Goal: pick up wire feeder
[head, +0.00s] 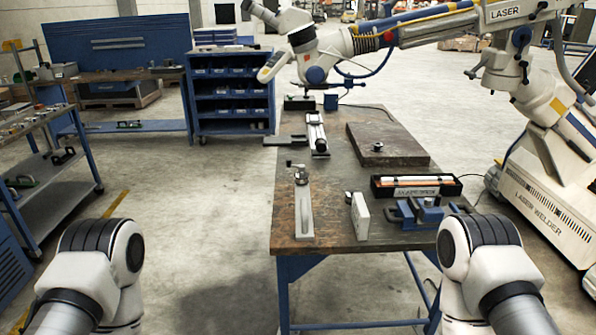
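Several devices stand on the workbench (340,215), and I cannot tell for certain which is the wire feeder. A slim black and silver device (317,132) stands at the left middle of the bench. A long black case with a pale rod (416,187) lies at the right. A blue vise-like device (420,212) sits in front of it. A flat metal piece with a knob (303,208) lies at the front left. My two arms show at the lower left and lower right, short of the bench. Neither gripper's fingers are in view.
A dark raised plate (387,146) lies at the back right. The laser welder's arm (420,30) with its microscope head hangs over the far end.

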